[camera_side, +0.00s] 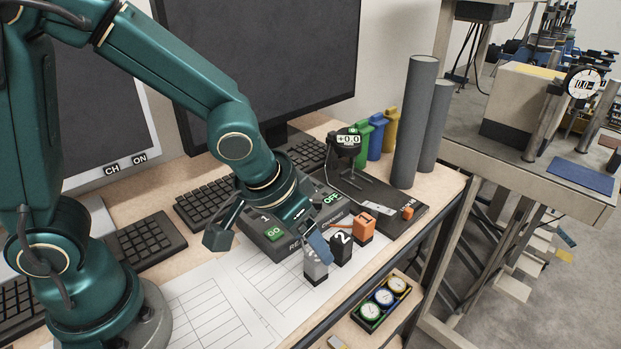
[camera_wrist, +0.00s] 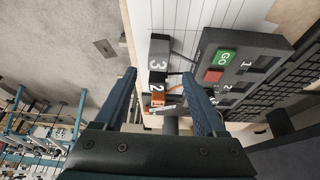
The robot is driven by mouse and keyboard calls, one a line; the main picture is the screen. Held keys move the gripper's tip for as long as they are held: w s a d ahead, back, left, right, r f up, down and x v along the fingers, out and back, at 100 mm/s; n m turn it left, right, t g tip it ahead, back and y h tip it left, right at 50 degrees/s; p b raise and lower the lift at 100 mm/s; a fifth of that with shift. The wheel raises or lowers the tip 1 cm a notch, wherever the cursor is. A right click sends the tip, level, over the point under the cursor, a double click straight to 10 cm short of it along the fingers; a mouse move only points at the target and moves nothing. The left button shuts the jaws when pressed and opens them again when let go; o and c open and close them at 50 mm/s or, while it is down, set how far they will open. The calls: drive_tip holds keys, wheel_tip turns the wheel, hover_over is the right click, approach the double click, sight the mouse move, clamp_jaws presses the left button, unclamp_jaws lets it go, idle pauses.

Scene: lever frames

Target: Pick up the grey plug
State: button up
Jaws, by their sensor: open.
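The grey plug (camera_side: 315,268) stands upright at the near end of a short row, by the paper sheets. In the wrist view, the block marked 3 (camera_wrist: 159,52) at the end of the row appears to be this plug. My gripper (camera_side: 268,242) is open and empty, its fingers wide apart. In the side view, one fingertip overlaps the plug's top; I cannot tell whether they touch. In the wrist view, my gripper (camera_wrist: 160,74) has its fingertips on either side of the row's line of sight.
A black plug marked 2 (camera_side: 341,248) and an orange plug (camera_side: 364,226) stand close beside the grey one. Behind is a button panel (camera_side: 273,237) with a green GO key.

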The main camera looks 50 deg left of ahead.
sight(315, 257)
drive_tip(key=shift+s+d+f, duration=0.1)
drive_tip(key=shift+d+f, duration=0.1)
drive_tip(key=shift+f, duration=0.4)
drive_tip(key=shift+x, duration=2.2)
clamp_jaws()
